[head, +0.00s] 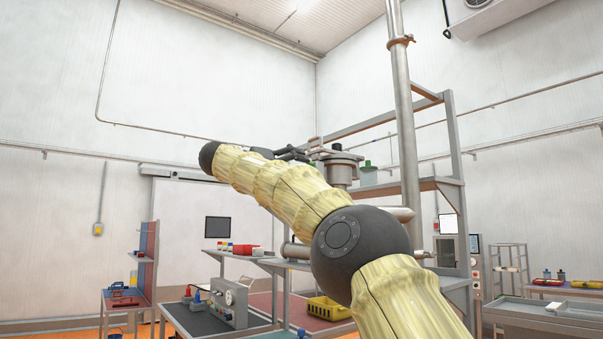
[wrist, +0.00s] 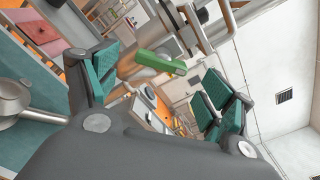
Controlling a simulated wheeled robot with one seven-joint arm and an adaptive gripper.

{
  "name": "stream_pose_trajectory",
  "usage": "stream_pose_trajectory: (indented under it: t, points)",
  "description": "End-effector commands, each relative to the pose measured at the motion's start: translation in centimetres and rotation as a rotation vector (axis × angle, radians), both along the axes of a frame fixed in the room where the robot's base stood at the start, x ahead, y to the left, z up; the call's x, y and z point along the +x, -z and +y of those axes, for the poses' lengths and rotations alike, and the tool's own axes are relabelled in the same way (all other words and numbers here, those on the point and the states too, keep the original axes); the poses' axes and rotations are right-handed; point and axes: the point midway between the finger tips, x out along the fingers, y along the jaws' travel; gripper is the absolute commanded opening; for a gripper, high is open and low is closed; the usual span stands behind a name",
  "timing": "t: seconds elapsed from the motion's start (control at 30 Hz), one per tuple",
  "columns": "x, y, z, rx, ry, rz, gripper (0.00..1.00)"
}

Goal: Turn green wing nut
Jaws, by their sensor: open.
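The green wing nut (wrist: 162,62) shows in the wrist view as a bright green bar, upper middle, near a grey metal pipe. My gripper (wrist: 166,78) is open, with its teal-padded fingers apart on the left and right. The nut appears between the fingers in the picture, beyond the palm, and I see no contact. How far it is from the pads I cannot tell. In the head view my gripper (head: 290,153) is small and dark, beside a grey flanged fitting (head: 341,170). I cannot make out the nut there; my yellow-sleeved arm covers part of the area.
A metal rack (head: 455,190) and a tall vertical pipe (head: 405,120) stand close to my arm on the right. A yellow crate (head: 328,309) sits low behind the arm. A bench with a grey device (head: 229,303) is at the lower left.

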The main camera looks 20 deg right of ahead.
Motion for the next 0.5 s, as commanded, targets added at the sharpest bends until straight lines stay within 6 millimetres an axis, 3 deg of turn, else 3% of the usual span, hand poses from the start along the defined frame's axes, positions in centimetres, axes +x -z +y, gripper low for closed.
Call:
stream_pose_trajectory:
  t: [0.2, 0.5]
  points:
    - [-1.4, 0.0, 4.0, -0.002, -0.001, 0.000, 0.82]
    - [-2.6, 0.0, 7.4, 0.001, -0.001, 0.000, 0.82]
